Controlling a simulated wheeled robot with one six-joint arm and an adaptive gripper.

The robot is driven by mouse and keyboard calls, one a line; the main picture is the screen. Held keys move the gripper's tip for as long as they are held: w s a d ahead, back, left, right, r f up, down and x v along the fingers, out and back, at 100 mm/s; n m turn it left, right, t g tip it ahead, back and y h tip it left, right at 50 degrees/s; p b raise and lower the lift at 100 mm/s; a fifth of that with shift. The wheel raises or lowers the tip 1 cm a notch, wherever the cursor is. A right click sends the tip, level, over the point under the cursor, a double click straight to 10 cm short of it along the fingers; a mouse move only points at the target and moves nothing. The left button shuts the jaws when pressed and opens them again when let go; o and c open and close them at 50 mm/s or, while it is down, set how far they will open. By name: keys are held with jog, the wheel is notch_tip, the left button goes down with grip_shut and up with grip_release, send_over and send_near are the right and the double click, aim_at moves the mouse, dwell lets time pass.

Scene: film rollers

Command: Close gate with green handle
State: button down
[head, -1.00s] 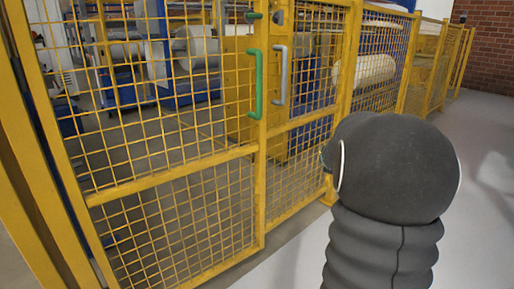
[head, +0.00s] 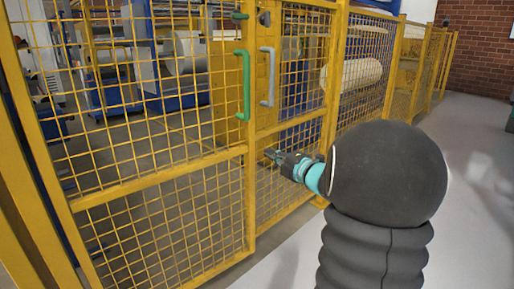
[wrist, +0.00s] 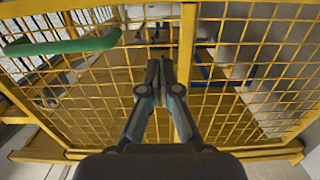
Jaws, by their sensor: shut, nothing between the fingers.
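The gate (head: 150,180) is a yellow frame with wire mesh, on the left in the head view. Its green handle (head: 244,85) is upright near the gate's right edge. My gripper (head: 272,155) is shut and empty, below and to the right of the green handle, in front of the mesh and apart from the handle. In the wrist view my gripper's fingertips (wrist: 164,68) are together, pointing at the mesh, and the green handle (wrist: 62,45) lies at upper left. I cannot tell whether the fingertips touch the mesh or whether the gate is fully closed.
A grey handle (head: 268,77) is on the neighbouring yellow mesh panel, just right of the green one. The fence runs back to a brick wall (head: 480,45). Rolls and machinery (head: 180,55) stand behind the mesh. Grey floor (head: 470,200) is free on the right.

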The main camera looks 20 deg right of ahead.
aim_at(240, 138)
jog(key=p+x, duration=0.1)
jog(key=x, duration=1.2)
jog(key=shift+w+a, duration=0.1)
jog(key=shift+w, duration=0.1)
jog(key=shift+w+r, duration=0.1)
